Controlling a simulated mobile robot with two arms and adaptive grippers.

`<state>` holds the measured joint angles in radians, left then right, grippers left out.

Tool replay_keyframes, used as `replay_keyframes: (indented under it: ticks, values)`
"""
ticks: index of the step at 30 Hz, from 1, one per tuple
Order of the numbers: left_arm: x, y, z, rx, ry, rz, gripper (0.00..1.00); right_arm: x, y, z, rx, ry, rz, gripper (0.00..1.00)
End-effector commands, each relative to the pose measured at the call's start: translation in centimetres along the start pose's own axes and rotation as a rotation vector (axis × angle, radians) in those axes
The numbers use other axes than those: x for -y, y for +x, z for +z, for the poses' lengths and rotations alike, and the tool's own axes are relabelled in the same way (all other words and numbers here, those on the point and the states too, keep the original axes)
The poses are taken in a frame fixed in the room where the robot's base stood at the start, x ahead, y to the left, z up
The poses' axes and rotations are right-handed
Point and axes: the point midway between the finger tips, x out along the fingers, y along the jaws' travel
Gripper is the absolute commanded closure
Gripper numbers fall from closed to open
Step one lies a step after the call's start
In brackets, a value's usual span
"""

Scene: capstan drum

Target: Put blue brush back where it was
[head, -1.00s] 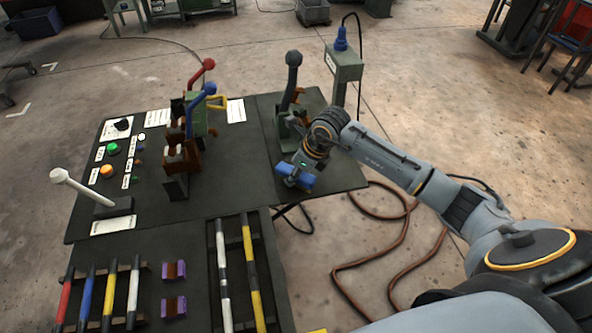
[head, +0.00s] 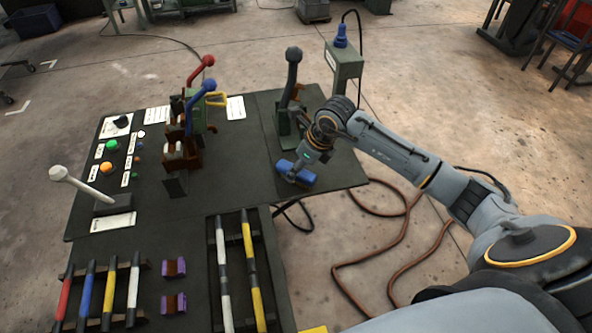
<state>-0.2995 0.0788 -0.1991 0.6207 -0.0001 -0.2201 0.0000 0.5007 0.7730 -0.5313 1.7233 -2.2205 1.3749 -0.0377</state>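The blue brush (head: 300,180) lies on the dark table top (head: 222,205) near its right front corner. My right gripper (head: 297,170) is at the brush, with its fingers down at or around the brush's upper side. The fingertips are too small and partly hidden to tell whether they grip it. My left gripper is not in view.
A dark-knobbed lever (head: 291,85) stands just behind the brush. Red (head: 203,70) and blue (head: 203,92) levers stand left of it. Striped bars (head: 222,270) and purple blocks (head: 174,303) lie in front. A post box (head: 345,65) stands behind. The table between the levers is partly bare.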

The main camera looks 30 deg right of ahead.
Motion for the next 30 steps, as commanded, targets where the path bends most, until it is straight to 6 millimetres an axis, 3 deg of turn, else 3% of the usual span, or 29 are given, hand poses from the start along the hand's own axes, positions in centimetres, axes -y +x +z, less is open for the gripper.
replay_keyframes:
  ticks: [6, 13, 18, 30]
  values:
    - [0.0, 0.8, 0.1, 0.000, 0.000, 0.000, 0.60, 0.1, -4.9, 0.0, 0.002, -0.003, -0.005, 0.46]
    - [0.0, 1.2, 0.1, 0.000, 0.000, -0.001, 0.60, 0.0, -8.6, 0.0, 0.001, -0.001, -0.002, 0.46]
    - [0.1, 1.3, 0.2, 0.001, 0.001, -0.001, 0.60, 0.0, -9.7, -0.1, -0.001, 0.000, 0.000, 0.46]
    - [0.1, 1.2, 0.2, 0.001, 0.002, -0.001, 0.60, 0.0, -9.8, 0.0, -0.001, 0.000, 0.001, 0.46]
